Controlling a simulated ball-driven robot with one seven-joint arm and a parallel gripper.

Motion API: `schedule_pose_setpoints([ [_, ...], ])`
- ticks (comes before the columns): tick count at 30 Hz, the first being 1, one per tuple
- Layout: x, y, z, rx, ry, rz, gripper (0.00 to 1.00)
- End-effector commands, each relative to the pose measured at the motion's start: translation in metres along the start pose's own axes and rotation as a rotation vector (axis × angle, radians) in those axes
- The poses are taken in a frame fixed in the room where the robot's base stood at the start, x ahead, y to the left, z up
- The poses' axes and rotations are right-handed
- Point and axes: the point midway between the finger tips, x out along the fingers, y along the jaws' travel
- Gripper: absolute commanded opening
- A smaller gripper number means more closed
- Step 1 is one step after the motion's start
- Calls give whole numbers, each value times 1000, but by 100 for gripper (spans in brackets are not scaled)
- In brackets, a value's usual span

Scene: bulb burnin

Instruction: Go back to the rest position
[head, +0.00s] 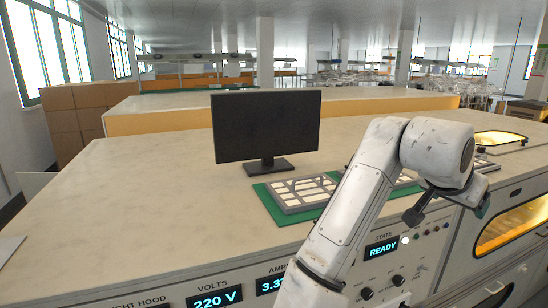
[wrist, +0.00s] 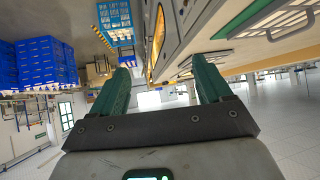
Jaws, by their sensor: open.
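My gripper (wrist: 164,88) shows in the wrist view with its two green fingers wide apart and nothing between them. In the head view my white arm is bent at the right, and the gripper (head: 446,211) hangs off its end in front of the bench's front panel, partly hidden by the arm. The wrist view is turned over, with the bench edge along its top.
The bench (head: 130,190) carries a black monitor (head: 266,126) and a grey tray (head: 300,193) on a green mat (head: 285,217). The panel display (head: 383,248) reads READY. A lit window (head: 512,225) is at right. Blue crates (wrist: 40,62) stand on the floor.

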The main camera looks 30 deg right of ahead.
Motion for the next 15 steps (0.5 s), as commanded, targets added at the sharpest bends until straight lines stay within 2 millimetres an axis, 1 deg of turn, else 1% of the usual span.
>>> schedule_pose_setpoints([
  [1,6,-4,8,-46,28,-14,78],
  [5,17,-20,30,-166,78,-82,78],
  [8,26,-31,53,-271,99,-136,78],
  [11,35,-41,83,-387,103,-194,78],
  [14,45,-46,119,-508,90,-251,78],
  [15,49,-48,135,-559,79,-274,78],
])
